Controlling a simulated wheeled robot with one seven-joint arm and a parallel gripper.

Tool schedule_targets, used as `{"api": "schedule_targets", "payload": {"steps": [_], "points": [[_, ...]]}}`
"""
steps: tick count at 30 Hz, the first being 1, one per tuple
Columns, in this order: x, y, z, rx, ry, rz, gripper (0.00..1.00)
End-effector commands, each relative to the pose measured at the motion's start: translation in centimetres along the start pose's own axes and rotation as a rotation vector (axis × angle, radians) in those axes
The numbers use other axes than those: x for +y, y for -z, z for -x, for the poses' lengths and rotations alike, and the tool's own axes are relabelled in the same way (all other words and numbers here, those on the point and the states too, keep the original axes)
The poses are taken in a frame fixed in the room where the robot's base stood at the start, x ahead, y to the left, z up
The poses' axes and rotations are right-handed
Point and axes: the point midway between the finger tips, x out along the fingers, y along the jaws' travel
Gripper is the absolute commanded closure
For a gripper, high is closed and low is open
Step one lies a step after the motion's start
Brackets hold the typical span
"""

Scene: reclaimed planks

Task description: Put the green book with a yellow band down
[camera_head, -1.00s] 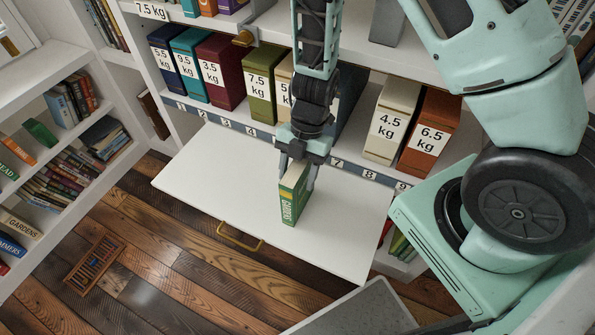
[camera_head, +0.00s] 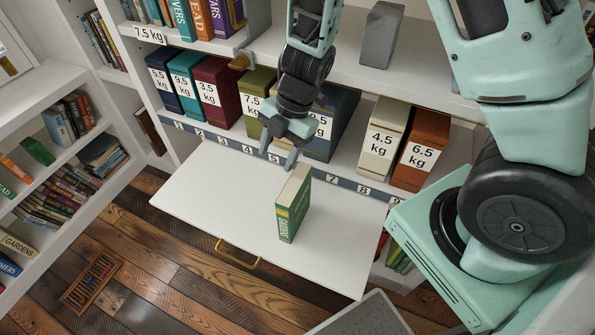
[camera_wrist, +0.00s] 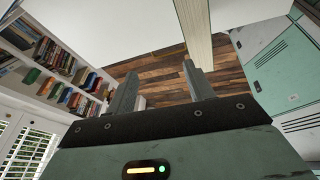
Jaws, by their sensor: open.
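The green book with a yellow band (camera_head: 291,207) stands upright on the white fold-down shelf board (camera_head: 212,206). Its spine, with white lettering, faces the front. My gripper (camera_head: 280,163) is open and empty, up and to the left of the book in the head view, apart from it. In the wrist view my gripper (camera_wrist: 160,85) shows two spread fingers with nothing between them. The book's pale page edge (camera_wrist: 197,35) shows there beyond the right finger.
Behind the board is a numbered row of weight-labelled volumes, among them a cream one (camera_head: 385,130) and a rust one (camera_head: 421,150). A grey bookend (camera_head: 381,36) stands on the shelf above. The board's left part is clear. A brass handle (camera_head: 238,253) is at its front edge.

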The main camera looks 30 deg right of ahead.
Motion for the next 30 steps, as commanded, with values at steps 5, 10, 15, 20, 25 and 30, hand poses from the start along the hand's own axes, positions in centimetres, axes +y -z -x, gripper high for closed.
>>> {"api": "schedule_targets", "payload": {"steps": [5, 10, 15, 20, 25, 30], "points": [[4.8, 2.7, 3.6, -0.117, -0.255, -0.245, 0.47], [4.9, 4.9, 7.3, -0.21, -0.381, -0.538, 0.47], [1.3, 7.9, 10.1, -0.274, -0.388, -0.843, 0.47], [-4.4, 11.8, 11.4, -0.307, -0.292, -1.103, 0.47], [-9.5, 15.6, 12.0, -0.318, -0.162, -1.28, 0.47], [-11.7, 17.5, 12.2, -0.317, -0.092, -1.35, 0.47]]}}
